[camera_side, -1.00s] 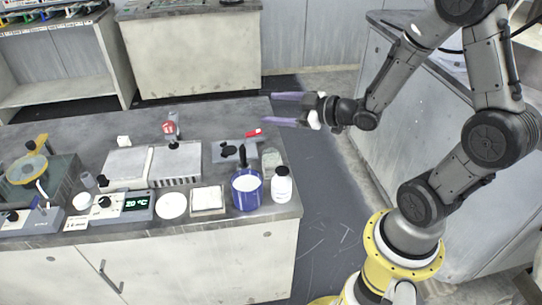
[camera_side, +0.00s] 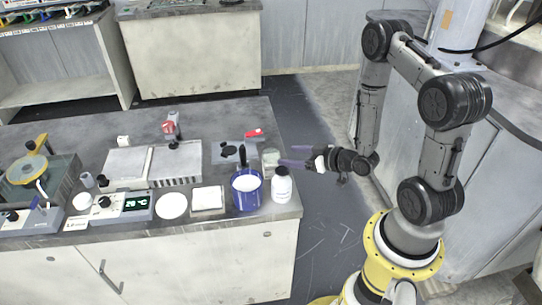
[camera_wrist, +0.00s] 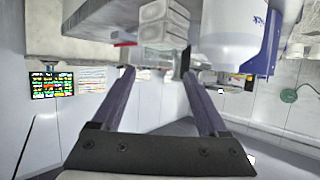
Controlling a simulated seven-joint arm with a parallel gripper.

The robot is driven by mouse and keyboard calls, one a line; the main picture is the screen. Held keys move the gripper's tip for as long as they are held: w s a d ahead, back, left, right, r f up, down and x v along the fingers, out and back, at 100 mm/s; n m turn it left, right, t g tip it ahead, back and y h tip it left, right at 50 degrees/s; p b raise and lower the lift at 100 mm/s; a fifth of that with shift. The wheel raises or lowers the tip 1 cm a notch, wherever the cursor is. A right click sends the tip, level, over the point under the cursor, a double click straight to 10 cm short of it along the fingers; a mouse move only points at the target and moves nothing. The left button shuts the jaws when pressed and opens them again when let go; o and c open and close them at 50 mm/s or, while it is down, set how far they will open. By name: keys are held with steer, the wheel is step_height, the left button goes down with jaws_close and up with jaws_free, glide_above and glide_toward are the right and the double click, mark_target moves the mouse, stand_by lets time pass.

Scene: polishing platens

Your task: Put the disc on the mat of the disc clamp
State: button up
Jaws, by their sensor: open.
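My gripper (camera_side: 292,157) is open and empty, just right of the bench's right end, near a white bottle. Its two purple fingers also show in the wrist view (camera_wrist: 158,73), with nothing between the tips. A flat white round piece (camera_side: 171,206) lies near the bench's front edge; it may be the disc, but I cannot be sure. A grey plate with black fittings and a red handle (camera_side: 255,133) lies at the back right of the bench. It may be the disc clamp; its mat cannot be made out.
A white bottle (camera_side: 281,185) and a blue container (camera_side: 247,200) stand at the bench's right front, close to my gripper. They also loom in the wrist view. A square white tray (camera_side: 207,199) and a unit with a green display (camera_side: 136,202) lie further left.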

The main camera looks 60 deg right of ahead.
mark_target(272, 153)
steer(key=shift+x, duration=3.5)
